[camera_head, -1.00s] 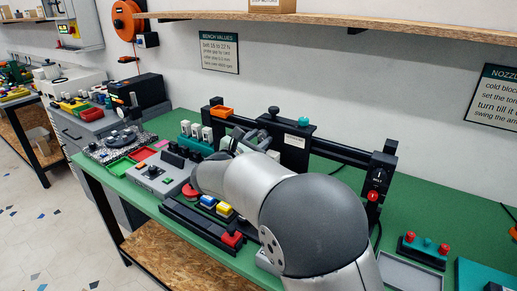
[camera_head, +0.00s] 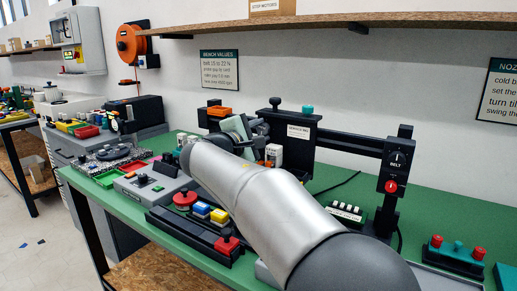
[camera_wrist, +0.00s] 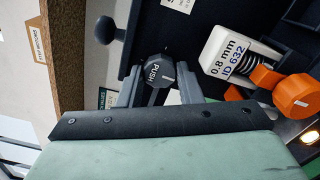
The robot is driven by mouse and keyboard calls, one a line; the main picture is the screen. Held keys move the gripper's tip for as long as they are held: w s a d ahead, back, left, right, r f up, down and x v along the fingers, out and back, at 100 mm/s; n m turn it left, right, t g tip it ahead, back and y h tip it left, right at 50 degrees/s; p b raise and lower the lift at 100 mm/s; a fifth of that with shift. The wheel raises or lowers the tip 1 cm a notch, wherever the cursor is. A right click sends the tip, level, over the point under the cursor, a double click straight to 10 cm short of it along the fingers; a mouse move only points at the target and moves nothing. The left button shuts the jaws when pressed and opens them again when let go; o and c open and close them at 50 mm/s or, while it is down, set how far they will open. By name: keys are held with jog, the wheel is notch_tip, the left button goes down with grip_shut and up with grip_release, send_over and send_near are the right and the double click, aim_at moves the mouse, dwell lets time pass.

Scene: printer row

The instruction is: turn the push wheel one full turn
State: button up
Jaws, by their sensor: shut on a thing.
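The push wheel (camera_wrist: 158,70) is a dark grey, faceted knob marked "PUSH" in the wrist view. The grey fingers of my gripper (camera_wrist: 160,84) stand on either side of it and are shut on it. The white block (camera_wrist: 228,52) marked "0.8 mm ID 632" sits to the right of the wheel, with a dark spring and orange parts below it. In the head view my gripper (camera_head: 256,133) is at the black carriage (camera_head: 290,132) on the rail; the wheel is hidden there.
The black rail (camera_head: 350,149) runs right to a post with a "BELT" dial (camera_head: 397,158) and red button. A control box (camera_head: 152,185), red mushroom button (camera_head: 185,198) and coloured buttons stand in front. A wooden shelf (camera_head: 350,26) hangs above.

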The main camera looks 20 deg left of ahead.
jog(key=m+b, duration=0.3)
jog(key=b, duration=0.1)
jog(key=m+b, duration=0.2)
jog(key=shift+f+m, duration=0.3)
jog(key=m+b, duration=0.2)
jog(key=m, duration=0.1)
jog(key=m+b, duration=0.1)
jog(key=m, duration=0.1)
jog(key=shift+r+b, duration=0.25)
jog(key=shift+b, duration=0.15)
jog(key=o, duration=1)
jog(key=shift+c, duration=0.2)
jog(key=shift+r, duration=0.1)
